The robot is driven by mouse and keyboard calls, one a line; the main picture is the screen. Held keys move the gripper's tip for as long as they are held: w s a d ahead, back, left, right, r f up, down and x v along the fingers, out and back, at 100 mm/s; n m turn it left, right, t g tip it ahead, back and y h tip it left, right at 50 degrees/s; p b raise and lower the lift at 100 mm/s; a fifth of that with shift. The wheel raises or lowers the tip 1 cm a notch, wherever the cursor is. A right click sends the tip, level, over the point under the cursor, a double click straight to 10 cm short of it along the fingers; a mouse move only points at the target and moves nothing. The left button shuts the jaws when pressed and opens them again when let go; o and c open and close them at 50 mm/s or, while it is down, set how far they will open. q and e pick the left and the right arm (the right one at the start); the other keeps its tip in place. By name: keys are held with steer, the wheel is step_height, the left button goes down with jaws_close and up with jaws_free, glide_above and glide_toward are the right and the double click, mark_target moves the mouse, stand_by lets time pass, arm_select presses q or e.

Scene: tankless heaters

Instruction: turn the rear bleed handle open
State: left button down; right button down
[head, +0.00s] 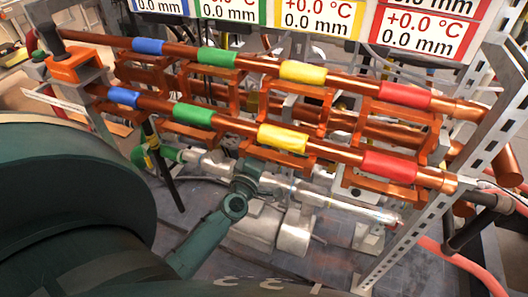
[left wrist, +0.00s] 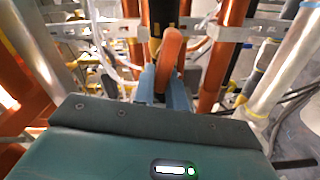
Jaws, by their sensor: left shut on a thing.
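In the left wrist view, an orange, rounded handle (left wrist: 173,48) stands at the upper middle. The blue-grey fingers of my left gripper (left wrist: 166,78) are closed on it, and its lower part is between them. I cannot make out in the head view where the fingers meet the handle. I cannot tell from this view how far the handle is turned. My right gripper is in neither view.
Copper pipes with blue, green, yellow (head: 283,138) and red (head: 389,167) sleeves cross the rig on orange brackets. A slotted metal post (head: 440,190) stands at right. Several display panels (head: 313,18) hang above. In the wrist view, copper pipes (left wrist: 222,55) and a pale pipe (left wrist: 283,62) crowd the fingers.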

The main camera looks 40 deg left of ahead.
arm_select(q)
steer(key=shift+f+n, duration=0.2)
steer(key=shift+n, duration=0.5)
steer(key=c, duration=1.4)
jaws_free()
steer(key=shift+c, duration=0.2)
steer(key=b+v, duration=0.1)
steer(key=v, duration=1.2)
steer(key=shift+s, duration=0.1)
